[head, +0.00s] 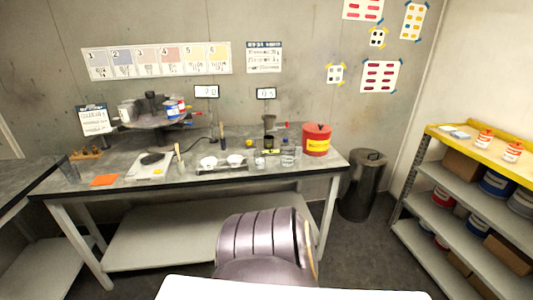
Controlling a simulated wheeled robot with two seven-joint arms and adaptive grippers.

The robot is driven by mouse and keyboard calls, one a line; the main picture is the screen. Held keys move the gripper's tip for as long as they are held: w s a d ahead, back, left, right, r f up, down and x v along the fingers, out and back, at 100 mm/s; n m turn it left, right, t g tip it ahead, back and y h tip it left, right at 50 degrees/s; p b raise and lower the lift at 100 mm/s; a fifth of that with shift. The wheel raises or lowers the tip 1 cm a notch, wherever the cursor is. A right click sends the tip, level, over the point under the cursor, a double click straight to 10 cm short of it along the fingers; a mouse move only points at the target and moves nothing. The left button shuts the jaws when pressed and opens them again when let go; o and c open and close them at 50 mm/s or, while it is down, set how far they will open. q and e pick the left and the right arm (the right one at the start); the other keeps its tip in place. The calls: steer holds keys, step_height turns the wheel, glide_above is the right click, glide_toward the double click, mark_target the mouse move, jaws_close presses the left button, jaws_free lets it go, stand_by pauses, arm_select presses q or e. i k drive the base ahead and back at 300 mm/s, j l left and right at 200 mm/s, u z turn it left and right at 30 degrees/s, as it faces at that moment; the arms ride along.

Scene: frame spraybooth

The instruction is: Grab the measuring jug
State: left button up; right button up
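No measuring jug can be made out for certain. A clear container (288,154) stands upright at the right part of the long grey workbench (225,180), left of a red can (316,140). Neither of my grippers shows in the head view.
A dark bin (362,185) stands right of the bench. A yellow-topped shelf (485,152) lines the right wall. Grey floor is open between.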

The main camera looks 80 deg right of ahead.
mark_target(292, 154)
steer(key=z, duration=3)
